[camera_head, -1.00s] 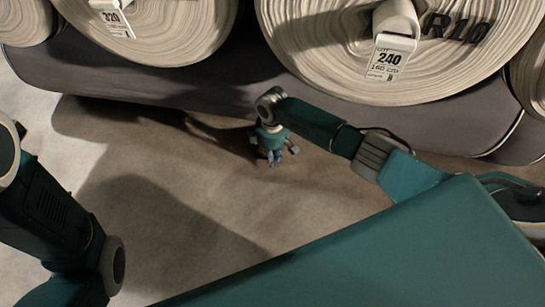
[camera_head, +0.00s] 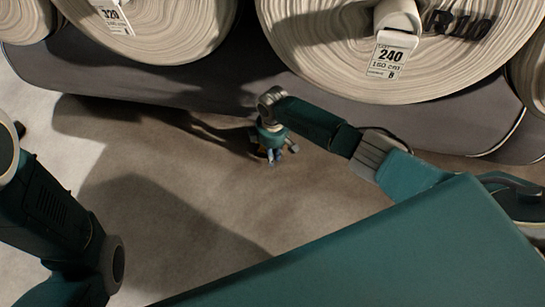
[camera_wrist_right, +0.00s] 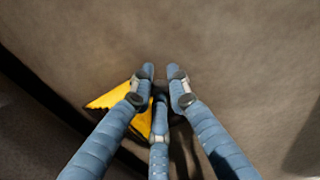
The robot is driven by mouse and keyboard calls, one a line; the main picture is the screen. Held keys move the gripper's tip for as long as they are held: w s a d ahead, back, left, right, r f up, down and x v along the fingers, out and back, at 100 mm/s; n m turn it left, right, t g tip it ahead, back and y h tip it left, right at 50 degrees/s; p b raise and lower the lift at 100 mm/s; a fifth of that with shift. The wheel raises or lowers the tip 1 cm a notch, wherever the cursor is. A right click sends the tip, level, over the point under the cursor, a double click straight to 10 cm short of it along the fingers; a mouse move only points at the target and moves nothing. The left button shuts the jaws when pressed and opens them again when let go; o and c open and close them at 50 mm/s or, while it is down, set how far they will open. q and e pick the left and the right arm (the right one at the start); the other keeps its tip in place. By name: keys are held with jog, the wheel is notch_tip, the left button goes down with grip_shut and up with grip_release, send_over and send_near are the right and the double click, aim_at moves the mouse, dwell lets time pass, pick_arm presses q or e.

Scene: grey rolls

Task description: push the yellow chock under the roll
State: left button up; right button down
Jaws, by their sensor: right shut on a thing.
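The yellow chock (camera_wrist_right: 108,97) shows in the right wrist view, left of and partly behind my blue fingers. It is a wedge with a ridged edge. My right gripper (camera_wrist_right: 160,85) is shut on the chock at its right part; the fingers hide some of it. The large pale roll with the 240 tag (camera_head: 330,50) lies above and behind, up to the right. My left gripper is out of view.
A second pale roll with a 320 tag (camera_head: 165,35) stands to the left. A dark grey padded bed (camera_head: 150,85) runs beneath the rolls, its lower edge just beyond my right gripper. The brown floor (camera_head: 190,200) in front is clear, with shadows across it.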

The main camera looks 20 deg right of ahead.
jog(key=shift+w+d+f+b, duration=0.1)
jog(key=shift+w+d+b, duration=0.5)
jog(key=shift+w+b, duration=0.2)
jog(key=c, duration=1.6)
grip_release()
